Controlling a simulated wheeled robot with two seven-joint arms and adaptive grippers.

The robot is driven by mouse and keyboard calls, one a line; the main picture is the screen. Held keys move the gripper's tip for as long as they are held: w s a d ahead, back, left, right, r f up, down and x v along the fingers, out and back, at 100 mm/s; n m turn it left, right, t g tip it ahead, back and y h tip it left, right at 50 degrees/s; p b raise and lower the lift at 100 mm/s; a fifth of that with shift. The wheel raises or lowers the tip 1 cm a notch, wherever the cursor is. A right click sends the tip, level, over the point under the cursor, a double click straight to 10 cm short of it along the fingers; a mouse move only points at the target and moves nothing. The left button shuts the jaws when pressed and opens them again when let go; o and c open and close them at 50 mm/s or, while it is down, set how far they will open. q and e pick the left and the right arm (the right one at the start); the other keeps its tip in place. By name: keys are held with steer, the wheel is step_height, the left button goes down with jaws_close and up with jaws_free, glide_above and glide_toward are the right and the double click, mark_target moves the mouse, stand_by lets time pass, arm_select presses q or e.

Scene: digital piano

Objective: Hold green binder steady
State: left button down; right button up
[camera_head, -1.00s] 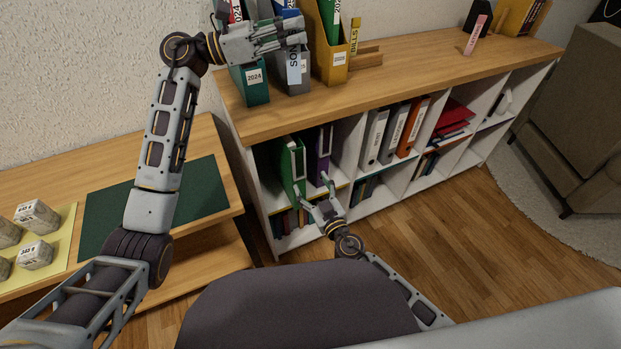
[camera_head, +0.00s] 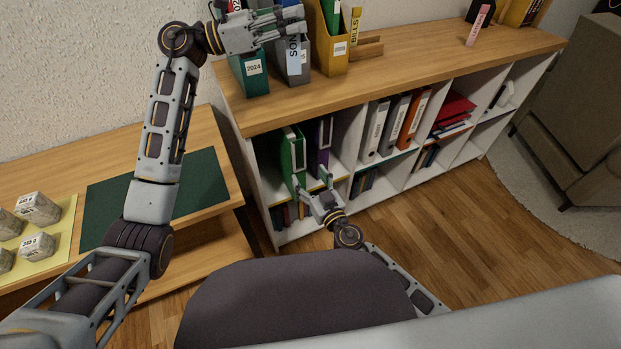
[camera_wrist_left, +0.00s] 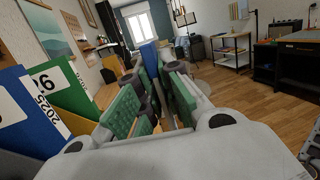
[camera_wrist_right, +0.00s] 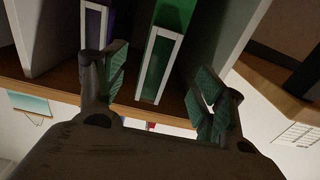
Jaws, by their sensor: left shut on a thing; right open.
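My right gripper (camera_head: 315,186) is open in front of that compartment. In the right wrist view its fingers (camera_wrist_right: 160,85) are spread to either side of the green binder, with gaps beside it. My left gripper (camera_head: 294,28) is above the shelf top at the grey file holder (camera_head: 291,72). It is shut on what looks like a thin blue folder (camera_wrist_left: 150,58); its fingers hide most of it.
A purple binder (camera_head: 324,140) stands right of the green one. A dark green holder (camera_head: 251,76) and a yellow holder (camera_head: 336,55) flank the grey one. Further compartments hold white, grey and orange binders (camera_head: 411,123). The wooden shelf top (camera_head: 420,50) is clear in its middle.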

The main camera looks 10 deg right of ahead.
mark_target(295, 154)
steer(key=shift+x, duration=5.9)
jaws_close()
